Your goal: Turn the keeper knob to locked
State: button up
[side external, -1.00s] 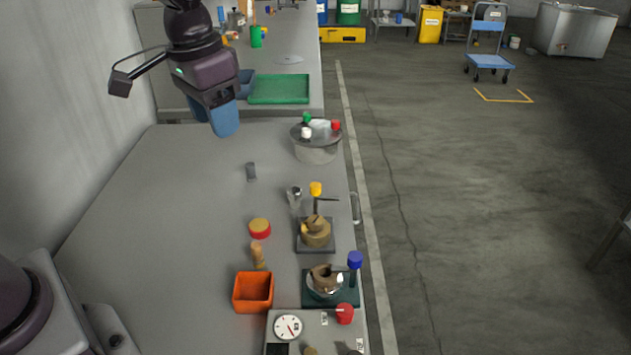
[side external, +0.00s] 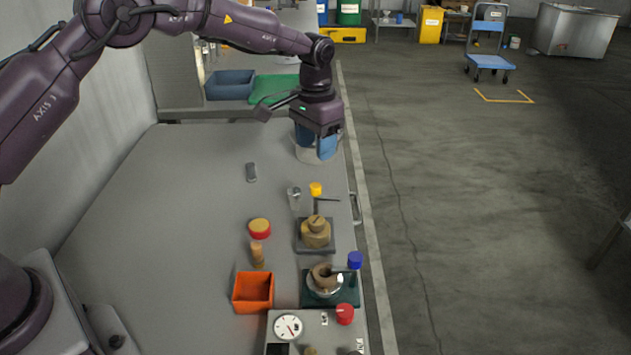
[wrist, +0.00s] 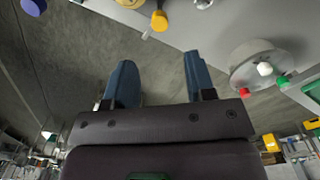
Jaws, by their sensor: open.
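I cannot tell which knob is the keeper knob. The round grey tank (wrist: 248,58) carries red (wrist: 245,92), white (wrist: 264,69) and green (wrist: 283,82) knobs in the wrist view. My gripper (side external: 316,152) has two blue fingers pointing down and hides most of this tank in the side view. In the wrist view my gripper (wrist: 160,78) is open and nothing shows between its fingers; the tank is to their right. A yellow knob (side external: 316,188) stands by a brass-coloured vessel (side external: 316,236). A blue knob (side external: 355,260) stands by a brown-topped vessel (side external: 324,282).
A red knob (side external: 345,313) sits by a dial panel (side external: 288,327) at the front. An orange bin (side external: 253,292), a red-and-tan round piece (side external: 260,229) and a small grey piece (side external: 251,172) stand on the bench. The bench's left part is clear. Its right edge drops to the floor.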

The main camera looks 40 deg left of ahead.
aim_at(315, 185)
notch_tip(315, 185, down, 9)
jog(key=shift+f, duration=0.2)
jog(key=c, duration=0.9)
